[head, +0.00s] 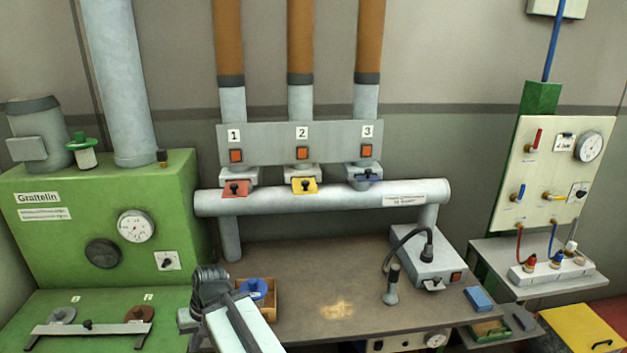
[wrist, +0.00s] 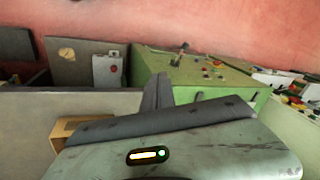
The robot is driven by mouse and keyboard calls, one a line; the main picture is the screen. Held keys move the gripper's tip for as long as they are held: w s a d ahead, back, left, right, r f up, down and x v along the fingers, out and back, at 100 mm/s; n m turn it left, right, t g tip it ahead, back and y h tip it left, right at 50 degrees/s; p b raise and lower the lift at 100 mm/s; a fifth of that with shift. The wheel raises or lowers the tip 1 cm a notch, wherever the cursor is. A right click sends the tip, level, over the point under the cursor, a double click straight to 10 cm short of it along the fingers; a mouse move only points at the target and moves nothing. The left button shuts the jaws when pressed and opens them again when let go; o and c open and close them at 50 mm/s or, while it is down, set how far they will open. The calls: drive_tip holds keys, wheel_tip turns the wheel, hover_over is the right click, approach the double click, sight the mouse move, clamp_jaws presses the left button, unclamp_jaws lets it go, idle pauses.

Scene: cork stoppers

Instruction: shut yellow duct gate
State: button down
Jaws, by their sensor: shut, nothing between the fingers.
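The yellow duct gate (head: 304,186) is a small yellow plate with a black knob, under the duct marked 2 in the head view. It sticks out at the front of its grey housing (head: 302,170). My gripper (head: 208,276) is low at the left of the bench, well below and left of the yellow gate and apart from it. In the wrist view my gripper (wrist: 161,90) has its dark fingers together with nothing between them. The yellow gate does not show in the wrist view.
A red gate (head: 236,188) and a blue gate (head: 366,178) flank the yellow one; the blue plate shows less. A thick grey pipe (head: 330,202) runs below.

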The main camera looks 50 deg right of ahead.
drive_tip(key=w+d+r+m+t+p, duration=0.1)
drive_tip(key=d+r+m+t+p, duration=0.25)
drive_tip(key=d+r, duration=0.65)
drive_tip(key=w+d+r+m+t+p, duration=0.15)
drive_tip(key=d+r+m+t, duration=0.45)
drive_tip(key=d, duration=0.7)
drive_tip(key=s+d+r+m+t+h+p, duration=0.3)
drive_tip(key=s+d+r, duration=0.35)
drive_tip(key=d, duration=0.55)
drive_tip(key=s+d+r+m+t+h+p, duration=0.1)
drive_tip(key=s+d+r+m+h, duration=0.5)
drive_tip(key=d, duration=0.6)
drive_tip(key=n+y+b, duration=0.1)
drive_tip(key=y+b, duration=0.1)
approach(311, 185)
drive_tip(key=w+a, duration=0.1)
drive_tip(key=w+a+r, duration=0.1)
drive_tip(key=w+r, duration=0.1)
drive_tip(key=shift+w+a, duration=0.4)
drive_tip(key=w+d, duration=0.2)
drive_tip(key=w, duration=0.1)
drive_tip(key=w+d, duration=0.3)
drive_tip(key=shift+w+d, duration=0.1)
drive_tip(key=shift+d, duration=0.05)
drive_tip(key=shift+r, duration=0.15)
